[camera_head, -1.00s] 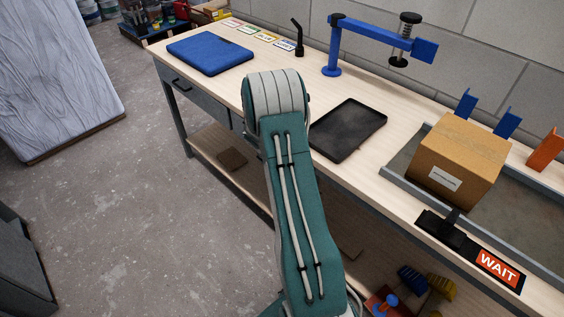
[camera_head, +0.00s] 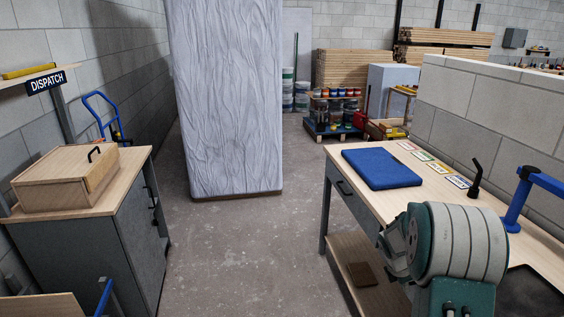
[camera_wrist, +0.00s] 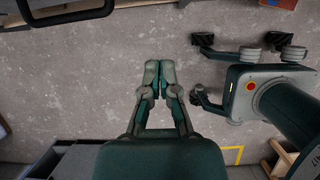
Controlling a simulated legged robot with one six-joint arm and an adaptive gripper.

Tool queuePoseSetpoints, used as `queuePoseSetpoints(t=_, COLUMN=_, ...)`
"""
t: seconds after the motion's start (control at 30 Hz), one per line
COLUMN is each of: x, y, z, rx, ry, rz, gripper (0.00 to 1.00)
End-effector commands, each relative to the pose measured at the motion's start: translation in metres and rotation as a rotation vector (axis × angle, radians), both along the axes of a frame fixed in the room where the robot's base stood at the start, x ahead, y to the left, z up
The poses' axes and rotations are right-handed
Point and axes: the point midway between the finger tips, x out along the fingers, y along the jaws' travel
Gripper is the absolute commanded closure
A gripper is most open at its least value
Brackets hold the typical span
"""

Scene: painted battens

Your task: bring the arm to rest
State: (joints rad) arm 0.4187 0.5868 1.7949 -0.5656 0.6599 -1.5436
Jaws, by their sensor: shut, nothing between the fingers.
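My gripper (camera_wrist: 160,76) shows in the wrist view with its two fingers together and nothing between them, above bare grey concrete floor. In the head view my arm stands at the lower right, beside and partly in front of the workbench (camera_head: 352,165). Its large grey and teal joint hides part of the bench's front edge. I cannot make out the fingertips in the head view.
The bench carries a blue pad (camera_head: 381,168) and a blue stand (camera_head: 522,198). A wooden box (camera_head: 62,182) sits on the dispatch cabinet at the left. A tall wrapped slab (camera_head: 225,95) stands mid-floor at the back. The floor (camera_head: 240,245) between is clear.

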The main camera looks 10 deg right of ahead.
Motion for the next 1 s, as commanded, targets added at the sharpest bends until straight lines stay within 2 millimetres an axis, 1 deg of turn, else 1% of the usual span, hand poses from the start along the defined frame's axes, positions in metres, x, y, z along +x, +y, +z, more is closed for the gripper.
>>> queuePoseSetpoints(t=0.03, x=0.000, y=0.008, z=0.016, rx=0.001, ry=-0.031, rz=-0.032, gripper=1.00)
queuePoseSetpoints(t=0.17, x=-0.008, y=0.039, z=0.060, rx=0.022, ry=-0.137, rz=-0.172, gripper=1.00)
queuePoseSetpoints(t=0.2, x=-0.012, y=0.050, z=0.073, rx=0.032, ry=-0.171, rz=-0.220, gripper=1.00)
queuePoseSetpoints(t=0.3, x=-0.024, y=0.075, z=0.104, rx=0.062, ry=-0.251, rz=-0.337, gripper=1.00)
queuePoseSetpoints(t=0.37, x=-0.032, y=0.090, z=0.121, rx=0.084, ry=-0.298, rz=-0.405, gripper=1.00)
queuePoseSetpoints(t=0.5, x=-0.056, y=0.125, z=0.155, rx=0.147, ry=-0.399, rz=-0.567, gripper=1.00)
queuePoseSetpoints(t=0.57, x=-0.067, y=0.140, z=0.167, rx=0.178, ry=-0.438, rz=-0.635, gripper=1.00)
queuePoseSetpoints(t=0.7, x=-0.097, y=0.172, z=0.193, rx=0.260, ry=-0.522, rz=-0.793, gripper=1.00)
queuePoseSetpoints(t=0.83, x=-0.127, y=0.200, z=0.210, rx=0.347, ry=-0.586, rz=-0.939, gripper=1.00)
queuePoseSetpoints(t=1.0, x=-0.169, y=0.233, z=0.224, rx=0.472, ry=-0.643, rz=-1.129, gripper=1.00)
